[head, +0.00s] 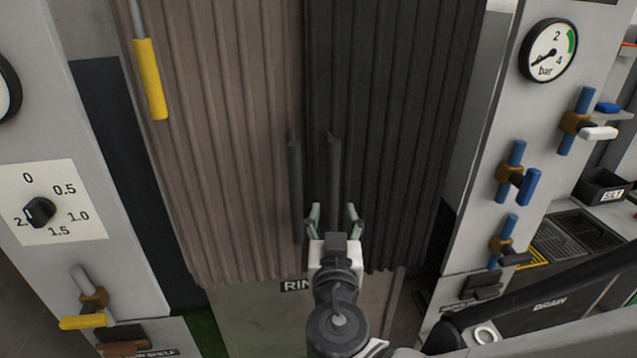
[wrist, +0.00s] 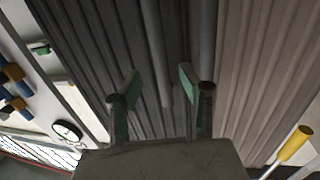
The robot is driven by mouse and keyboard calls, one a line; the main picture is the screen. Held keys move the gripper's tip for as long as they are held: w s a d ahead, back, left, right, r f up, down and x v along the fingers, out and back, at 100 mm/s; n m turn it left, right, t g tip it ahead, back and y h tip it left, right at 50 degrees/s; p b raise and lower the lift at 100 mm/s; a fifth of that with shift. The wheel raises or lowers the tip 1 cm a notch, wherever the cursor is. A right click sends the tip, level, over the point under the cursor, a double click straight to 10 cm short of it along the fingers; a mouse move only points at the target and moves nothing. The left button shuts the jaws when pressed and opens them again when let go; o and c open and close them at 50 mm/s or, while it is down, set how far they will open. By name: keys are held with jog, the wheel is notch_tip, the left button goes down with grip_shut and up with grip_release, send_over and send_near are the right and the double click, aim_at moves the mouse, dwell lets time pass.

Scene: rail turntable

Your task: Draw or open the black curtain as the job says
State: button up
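The black curtain (head: 395,110) hangs in vertical folds at the centre right of the head view and on the left of the wrist view (wrist: 90,50). A dark upright bar (head: 333,160) stands at its inner edge. My gripper (head: 334,214) is open in front of this bar. In the wrist view the bar (wrist: 152,40) shows between the two green-padded fingers of my gripper (wrist: 157,85), with gaps on both sides. I cannot tell how deep the bar sits between them.
A brown curtain (head: 220,130) adjoins on the left, with its own dark bar (head: 295,190) close beside. A yellow-handled rod (head: 150,80) hangs before it. A panel with a gauge (head: 548,50) and several valves stands right; a dial (head: 40,212) is left.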

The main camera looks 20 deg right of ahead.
aim_at(333, 194)
jog(key=x, duration=0.8)
jog(key=shift+w+d+b, duration=0.1)
jog(key=shift+w+b, duration=0.1)
jog(key=shift+b, duration=0.1)
jog(key=shift+c, duration=0.2)
grip_shut()
